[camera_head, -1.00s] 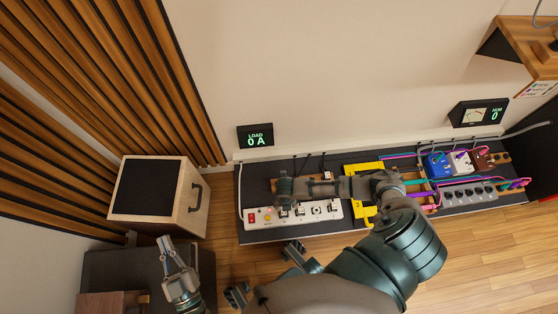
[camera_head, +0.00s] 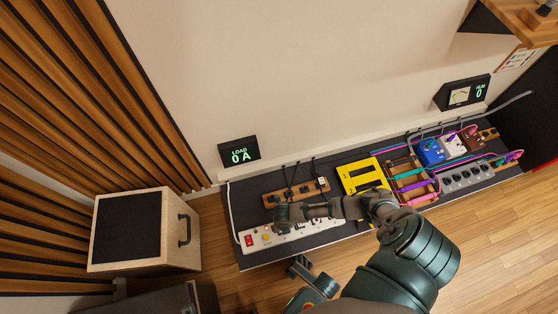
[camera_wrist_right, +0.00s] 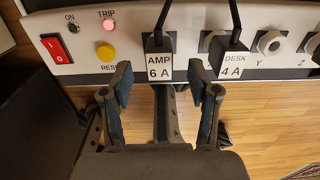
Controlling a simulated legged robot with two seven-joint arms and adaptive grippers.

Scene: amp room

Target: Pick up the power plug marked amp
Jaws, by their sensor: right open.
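The power plug marked AMP 6A (camera_wrist_right: 160,62) is black with a white label and sits in the white power strip (camera_wrist_right: 84,40) in the right wrist view, with a black cord rising from it. My right gripper (camera_wrist_right: 160,82) is open and empty. Its two fingertips show below and to either side of the AMP plug, with no visible contact. The DESK 4A plug (camera_wrist_right: 230,60) stands just right of it, close to the right fingertip. In the head view my right arm reaches over the strip (camera_head: 258,240) and hides part of it.
The strip's red switch (camera_wrist_right: 54,50) and yellow reset button (camera_wrist_right: 107,51) lie left of the plug. The TRIP lamp glows red. In the head view, a yellow unit (camera_head: 352,178) and coloured cables stand to the right. A speaker box (camera_head: 183,210) is at the left.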

